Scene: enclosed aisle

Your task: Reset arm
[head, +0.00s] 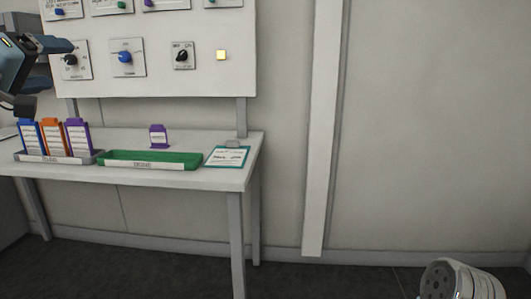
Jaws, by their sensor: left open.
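My left gripper (30,80) shows at the upper left edge of the head view, partly cut off. It is open, with nothing seen between its fingers. It is raised above the left end of the white table (215,178), in front of the left part of the panel (205,82). My right gripper is not clearly in view. A round, pale, ribbed part (462,282) shows at the bottom right corner; I cannot tell whether it is mine.
The table holds a grey tray (55,159) with blue, orange and purple cards, a green tray (150,159), a purple card (158,136) and a clipboard (228,156).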

